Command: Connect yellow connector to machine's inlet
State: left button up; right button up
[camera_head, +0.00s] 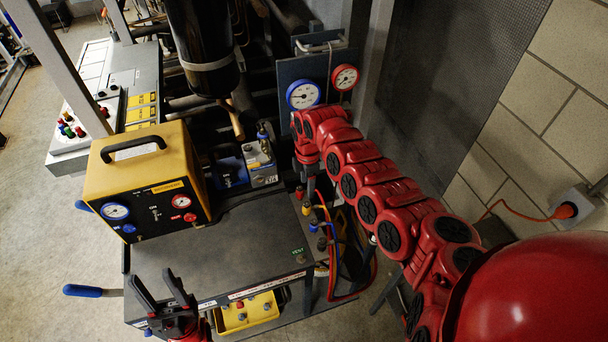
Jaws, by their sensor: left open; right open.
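A yellow connector (306,208) stands at the right edge of the grey cart top, between a red one (299,192) and a blue one (313,227). A yellow machine (146,180) with a black front stands on the cart's left side. Its front has a blue gauge, a red gauge and small blue and red fittings; I cannot tell which is the inlet. My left gripper (154,280) is open and empty at the cart's front edge, below the machine. My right gripper (308,172) hangs just above and behind the connectors; its fingertips are mostly hidden.
A gauge panel (290,72) with blue and red gauges stands behind my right gripper. Yellow, blue and red hoses (334,235) hang off the cart's right side. A yellow tray (247,313) sits below the front edge. The middle of the cart top (245,240) is clear.

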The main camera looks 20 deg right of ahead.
aim_at(307, 204)
jog(key=shift+s+f+b, duration=0.35)
jog(key=shift+f+b, duration=0.2)
jog(key=shift+f, duration=0.15)
jog(key=f+b, duration=0.3)
jog(key=f, duration=0.2)
jog(key=f+b, duration=0.4)
jog(key=f, duration=0.1)
jog(key=shift+w+a+f+b, duration=0.1)
jog(key=shift+w+f+b, duration=0.1)
jog(key=shift+f+b, duration=0.1)
jog(key=shift+r, duration=0.1)
grip_shut()
dwell(0.7)
